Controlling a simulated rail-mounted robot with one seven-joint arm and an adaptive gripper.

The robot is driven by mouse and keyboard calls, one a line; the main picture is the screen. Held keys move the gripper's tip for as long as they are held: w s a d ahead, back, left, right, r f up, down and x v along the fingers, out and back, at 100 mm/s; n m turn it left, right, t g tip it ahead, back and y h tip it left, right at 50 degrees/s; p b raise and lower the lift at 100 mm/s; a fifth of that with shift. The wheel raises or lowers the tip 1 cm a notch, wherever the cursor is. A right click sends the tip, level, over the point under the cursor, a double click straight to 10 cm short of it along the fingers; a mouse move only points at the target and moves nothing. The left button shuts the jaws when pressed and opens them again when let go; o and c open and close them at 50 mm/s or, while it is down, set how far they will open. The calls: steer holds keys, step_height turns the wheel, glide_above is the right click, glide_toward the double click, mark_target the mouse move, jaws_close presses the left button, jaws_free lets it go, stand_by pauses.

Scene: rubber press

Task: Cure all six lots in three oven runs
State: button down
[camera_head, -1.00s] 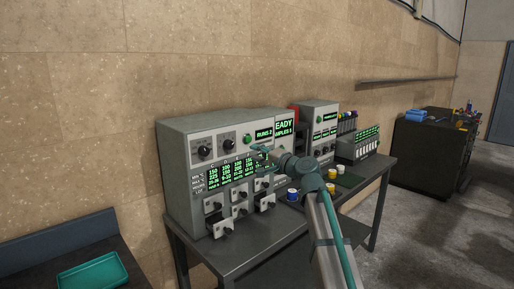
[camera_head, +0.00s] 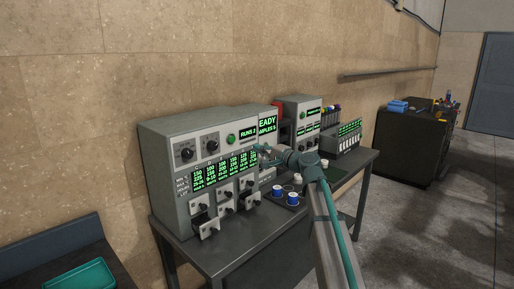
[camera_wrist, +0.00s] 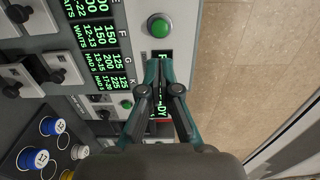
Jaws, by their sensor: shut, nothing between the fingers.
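The grey oven (camera_head: 160,150) stands on the table with two dials, a RUNS 2 display (camera_head: 248,133) and a green table of lot values (camera_head: 225,168). Its green button (camera_head: 230,139) also shows in the wrist view (camera_wrist: 159,25). Several small drawers (camera_head: 209,228) with black knobs are at the oven's lower front. Two blue lots with white numbered tops (camera_head: 278,193) (camera_head: 292,198) stand on a dark tray beside the oven. My gripper (camera_head: 257,148) is shut and empty. In the wrist view its fingertips (camera_wrist: 160,63) cover part of the display beside the button; contact cannot be told.
A second grey machine (camera_head: 299,108) with displays and a rack (camera_head: 345,143) stand farther along the table. A dark cabinet (camera_head: 415,145) with tools is at the right. A teal tray (camera_head: 80,277) lies on the left bench. Floor at right is clear.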

mark_target(233, 140)
steer(key=p+x, duration=0.4)
steer(key=x, duration=0.7)
steer(key=shift+w+a+r, duration=0.1)
steer(key=shift+w+a, duration=0.15)
steer(key=shift+w, duration=0.05)
steer(key=shift+w+a, duration=0.1)
steer(key=shift+w+a+b, duration=0.25)
steer(key=shift+a+b, duration=0.05)
steer(key=shift+b, duration=0.2)
steer(key=shift+w+a+b, duration=0.35)
steer(key=shift+a+b, duration=0.05)
steer(key=shift+b, duration=0.15)
steer(key=shift+s+d, duration=0.1)
steer(key=b+v, duration=0.4)
steer(key=v, duration=1)
